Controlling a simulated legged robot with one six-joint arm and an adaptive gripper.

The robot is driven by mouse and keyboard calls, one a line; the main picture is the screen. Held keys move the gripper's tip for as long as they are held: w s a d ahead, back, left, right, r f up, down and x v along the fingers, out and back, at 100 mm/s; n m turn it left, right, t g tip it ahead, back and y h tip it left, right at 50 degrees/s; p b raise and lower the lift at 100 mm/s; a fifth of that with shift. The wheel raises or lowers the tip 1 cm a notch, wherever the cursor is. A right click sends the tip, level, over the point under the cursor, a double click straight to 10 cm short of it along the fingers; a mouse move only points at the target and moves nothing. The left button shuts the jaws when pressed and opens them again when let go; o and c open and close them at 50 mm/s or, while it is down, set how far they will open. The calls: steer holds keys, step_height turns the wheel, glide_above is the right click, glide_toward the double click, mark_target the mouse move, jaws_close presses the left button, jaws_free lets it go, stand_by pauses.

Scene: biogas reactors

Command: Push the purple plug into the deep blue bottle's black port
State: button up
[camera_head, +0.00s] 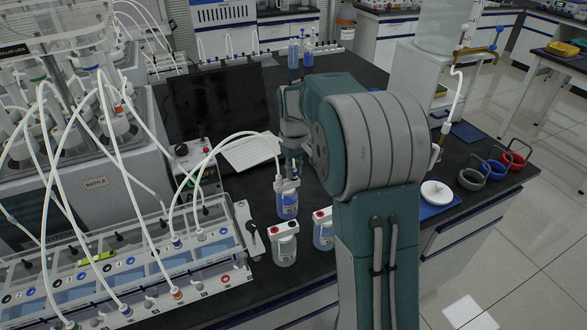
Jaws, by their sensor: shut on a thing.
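The deep blue bottle (287,206) stands upright on the black bench, with a white cap assembly on top. Two lighter bottles stand in front of it. My gripper (289,168) points down just above and behind the deep blue bottle's cap, partly hidden by my own arm. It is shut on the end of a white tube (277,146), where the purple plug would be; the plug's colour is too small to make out. The black port is not clear at this size, and I cannot tell whether the plug touches it.
A clear bottle (284,246) and a blue bottle (323,233) stand close in front. White tubes arch from the reactor panel (205,262) at left. A keyboard (250,152) lies behind; a white round dish (436,192) is at right.

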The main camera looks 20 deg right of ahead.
steer(key=shift+f, duration=0.35)
stand_by(0.3)
steer(key=o, duration=0.8)
steer(key=shift+o, duration=0.2)
step_height(320, 180, up, 11)
steer(key=shift+w+f, duration=0.1)
steer(key=shift+r, duration=0.55)
